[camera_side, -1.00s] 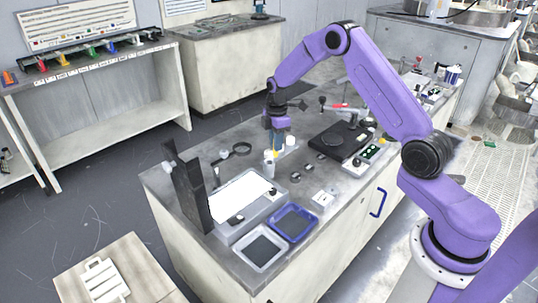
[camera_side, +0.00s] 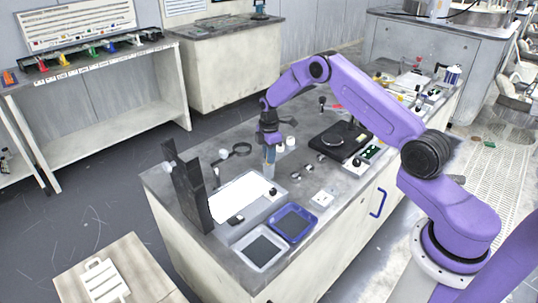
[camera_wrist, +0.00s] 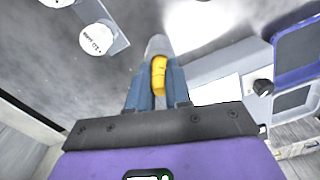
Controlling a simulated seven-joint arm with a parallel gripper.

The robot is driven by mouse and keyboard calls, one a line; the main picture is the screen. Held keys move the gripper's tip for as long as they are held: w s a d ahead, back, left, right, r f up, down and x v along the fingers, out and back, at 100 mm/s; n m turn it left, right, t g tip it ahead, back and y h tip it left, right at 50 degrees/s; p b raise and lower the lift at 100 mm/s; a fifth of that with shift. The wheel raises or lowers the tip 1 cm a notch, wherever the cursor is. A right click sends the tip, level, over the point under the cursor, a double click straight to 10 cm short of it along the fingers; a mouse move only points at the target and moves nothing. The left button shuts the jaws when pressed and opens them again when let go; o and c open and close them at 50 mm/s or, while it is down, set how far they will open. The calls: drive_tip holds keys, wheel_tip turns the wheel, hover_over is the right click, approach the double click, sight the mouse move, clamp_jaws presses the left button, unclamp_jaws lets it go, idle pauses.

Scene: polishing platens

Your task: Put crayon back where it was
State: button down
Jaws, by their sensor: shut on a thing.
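My gripper (camera_wrist: 158,88) is shut on the yellow crayon (camera_wrist: 159,72), which shows between the two blue fingers in the wrist view. A light grey cylindrical holder (camera_wrist: 158,45) lies just beyond the crayon's end there. In the side view my gripper (camera_side: 269,152) points down over the bench, right above the small pale holder (camera_side: 268,171). The crayon is not clear in the side view. I cannot tell whether its lower end is inside the holder or above it.
A bright white panel (camera_side: 242,192) lies in front, with a blue tray (camera_side: 292,222) and a grey tray (camera_side: 260,251). A black plate (camera_side: 338,141) lies to the right.

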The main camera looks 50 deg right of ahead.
drive_tip(key=shift+f, duration=0.1)
drive_tip(key=c, duration=1.1)
unclamp_jaws()
drive_tip(key=shift+o, duration=0.2)
